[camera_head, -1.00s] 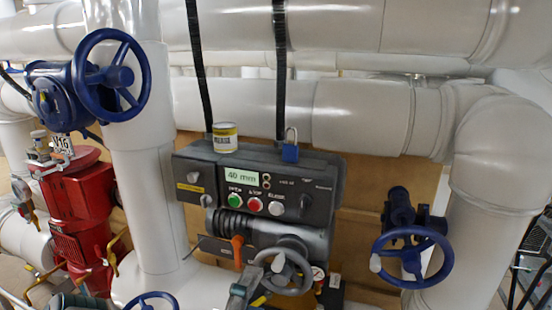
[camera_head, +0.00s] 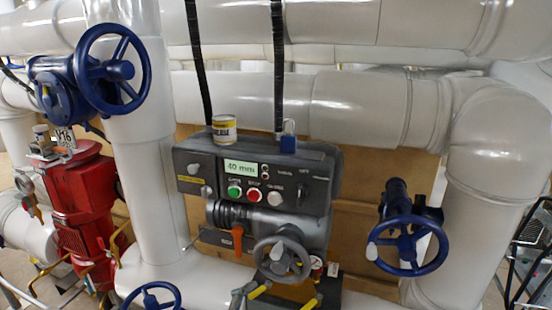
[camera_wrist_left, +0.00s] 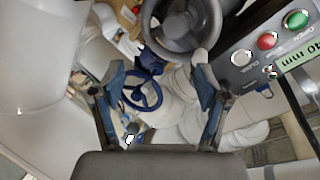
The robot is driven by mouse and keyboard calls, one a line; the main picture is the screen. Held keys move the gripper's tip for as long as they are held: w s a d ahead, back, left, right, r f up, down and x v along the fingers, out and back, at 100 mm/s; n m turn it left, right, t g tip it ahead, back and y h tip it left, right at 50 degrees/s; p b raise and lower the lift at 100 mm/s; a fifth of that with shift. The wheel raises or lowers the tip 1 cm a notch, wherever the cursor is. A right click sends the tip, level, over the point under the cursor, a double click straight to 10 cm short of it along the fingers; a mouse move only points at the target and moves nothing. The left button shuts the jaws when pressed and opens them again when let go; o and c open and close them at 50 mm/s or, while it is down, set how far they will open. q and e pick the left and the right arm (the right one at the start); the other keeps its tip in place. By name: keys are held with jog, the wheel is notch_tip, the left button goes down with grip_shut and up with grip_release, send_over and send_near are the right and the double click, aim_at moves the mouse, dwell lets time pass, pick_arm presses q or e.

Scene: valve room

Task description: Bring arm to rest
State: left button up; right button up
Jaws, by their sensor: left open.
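In the wrist view my left gripper (camera_wrist_left: 160,80) has its two fingers spread wide, with nothing between their tips. The grey handwheel (camera_wrist_left: 185,20) lies beyond the fingertips, apart from them. In the head view this handwheel (camera_head: 282,258) is below the grey control box (camera_head: 255,180). A small grey piece at the bottom edge, left of the handwheel, looks like part of my left gripper; the rest of that arm is out of frame. My right gripper is not in view.
A blue valve wheel (camera_head: 408,245) stands right of the box; others are at upper left (camera_head: 113,70) and bottom (camera_head: 151,298). A can (camera_head: 224,129) and blue padlock (camera_head: 288,136) are on the box. A red pump (camera_head: 82,215) and white pipes surround it.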

pick_arm(q)
jog(key=s+a+f+n+g+y, duration=0.1)
jog(key=a+f+n+g, duration=0.15)
jog(key=f, duration=0.75)
jog(key=s+a+f+n+g+y, duration=0.15)
jog(key=f+n, duration=0.25)
jog(key=f, duration=0.6)
jog(key=a+f+n+g+y, duration=0.1)
jog(key=a+f+n, duration=0.2)
jog(key=f, duration=0.8)
jog(key=s+a+f+n+g+y, duration=0.1)
jog(key=s+a+f+n+g, duration=0.1)
jog(key=s+a+f, duration=0.5)
jog(key=s+a+f+n+g+y, duration=0.2)
jog(key=s+a+f, duration=0.1)
jog(key=s+f, duration=0.65)
notch_tip(320, 180, down, 24)
jog(key=s+r+g, duration=0.1)
jog(key=s+a+f+g, duration=0.1)
jog(key=s+a+f, duration=0.1)
jog(key=s+f, duration=1.6)
jog(key=shift+s+a+f+g, duration=0.3)
jog(key=shift+a+f+g, duration=0.1)
jog(key=shift+f, duration=0.15)
